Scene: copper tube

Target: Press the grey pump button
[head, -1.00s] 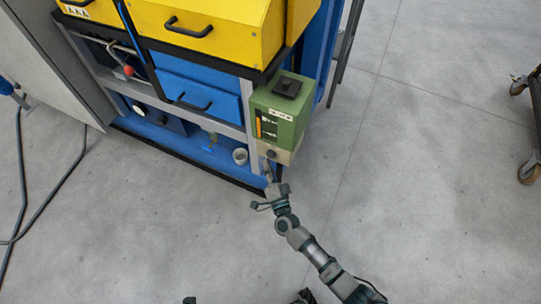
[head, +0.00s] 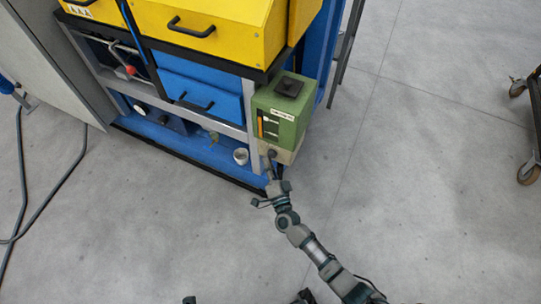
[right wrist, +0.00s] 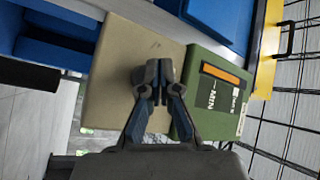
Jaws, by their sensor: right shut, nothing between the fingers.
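The pump is a green box (head: 281,112) with a beige lower part (head: 288,154), mounted at the right end of the blue bench. The grey button (head: 271,153) is a small dark knob on the beige face. My right gripper (head: 270,165) is shut and empty, with its fingertips right at the button from below. In the right wrist view, the shut fingers (right wrist: 157,80) are in front of the beige face (right wrist: 115,85) and hide the button. I cannot tell whether they touch it.
The blue and yellow bench, with a yellow drawer (head: 205,28) and a blue drawer (head: 200,92), stands behind and left of the pump. The floor to the right is clear up to a wheeled cart (head: 527,170).

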